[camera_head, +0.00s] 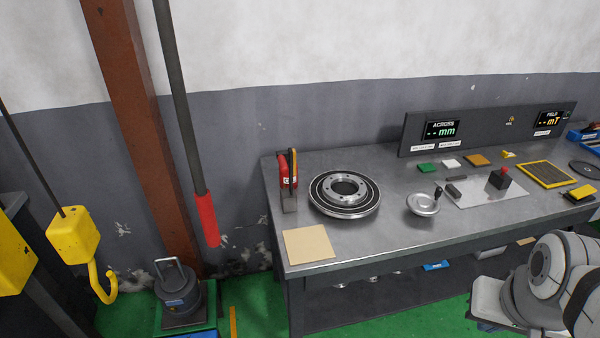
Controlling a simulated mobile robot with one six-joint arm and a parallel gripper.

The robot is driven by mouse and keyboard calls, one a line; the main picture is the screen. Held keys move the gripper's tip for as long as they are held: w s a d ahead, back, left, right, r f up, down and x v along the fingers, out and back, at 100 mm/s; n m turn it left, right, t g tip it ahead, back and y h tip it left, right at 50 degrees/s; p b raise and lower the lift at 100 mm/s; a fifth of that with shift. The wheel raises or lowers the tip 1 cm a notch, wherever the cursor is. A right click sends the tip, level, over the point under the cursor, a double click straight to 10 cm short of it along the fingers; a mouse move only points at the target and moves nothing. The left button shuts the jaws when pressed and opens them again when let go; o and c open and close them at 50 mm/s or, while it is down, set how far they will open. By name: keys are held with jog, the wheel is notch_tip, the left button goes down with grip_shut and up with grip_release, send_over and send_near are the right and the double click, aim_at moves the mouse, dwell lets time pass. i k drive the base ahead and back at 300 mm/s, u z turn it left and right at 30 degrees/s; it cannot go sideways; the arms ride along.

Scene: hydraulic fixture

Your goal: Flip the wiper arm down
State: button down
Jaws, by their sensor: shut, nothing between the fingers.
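A metal disc (327,203) with a round hub and a ring of bolt holes lies flat on the grey workbench (385,235). At its left stands a red unit (284,170) with a dark, yellow-edged upright part (293,164) on a grey base. This upright part may be the wiper arm, but it is too small to be sure. It stands beside the disc, not across it. Only links of my arm show at the bottom right, well apart from the disc. My gripper is not in view.
A tan square pad (309,245) lies at the bench's front left corner. A silver dish (423,205) and a black block with a red top (500,178) stand to the right. A display panel (480,128) lines the back. A yellow hook (102,282) hangs at left.

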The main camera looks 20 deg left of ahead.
aim_at(291, 154)
jog(key=z, duration=0.35)
jog(key=k, duration=0.15)
jog(key=u, duration=1.5)
jog(key=i, duration=1)
jog(key=z, duration=0.35)
jog(key=k, duration=0.85)
jog(key=u, duration=0.35)
jog(key=i, duration=0.3)
